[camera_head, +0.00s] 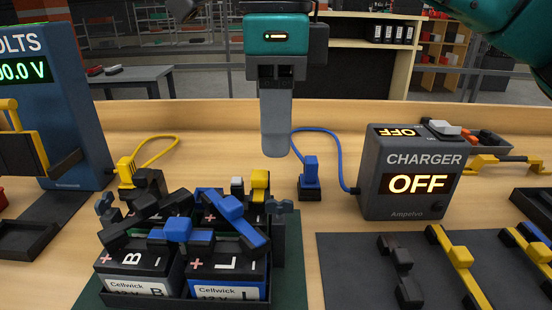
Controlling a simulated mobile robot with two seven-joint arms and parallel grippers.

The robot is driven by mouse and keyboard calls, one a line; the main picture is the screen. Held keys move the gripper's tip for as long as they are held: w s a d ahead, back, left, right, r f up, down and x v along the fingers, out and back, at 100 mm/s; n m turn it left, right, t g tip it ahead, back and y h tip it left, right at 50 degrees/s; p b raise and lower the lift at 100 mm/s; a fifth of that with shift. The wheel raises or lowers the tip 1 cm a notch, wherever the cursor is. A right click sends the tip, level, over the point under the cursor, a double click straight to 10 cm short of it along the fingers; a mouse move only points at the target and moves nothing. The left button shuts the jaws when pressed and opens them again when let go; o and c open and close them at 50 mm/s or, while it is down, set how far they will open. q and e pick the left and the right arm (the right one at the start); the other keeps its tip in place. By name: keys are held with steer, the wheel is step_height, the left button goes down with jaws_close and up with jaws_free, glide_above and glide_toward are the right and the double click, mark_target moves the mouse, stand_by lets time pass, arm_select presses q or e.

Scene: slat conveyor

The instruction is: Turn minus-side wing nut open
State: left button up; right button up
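A tray (172,298) holds dark batteries labelled B (130,259) and L (226,259). Small blue-grey wing nuts stand at its two sides: one at the left (105,204) and one at the right (280,208). Which one is the minus-side nut is not labelled; the right one is nearer a minus mark on battery L. My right gripper (276,152) hangs pointing down above and behind the tray, apart from both nuts. Its fingers overlap edge-on, so their gap is hidden. My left gripper is out of view.
Blue and black link bars (178,230) lie across the batteries. A yellow plug (126,173) and a blue plug (311,172) stand behind. The charger (413,154) reads OFF at right; a voltmeter (75,110) stands left. A dark mat (345,265) holds several bars.

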steer(key=shift+r, duration=1.9)
steer(key=shift+f, duration=0.1)
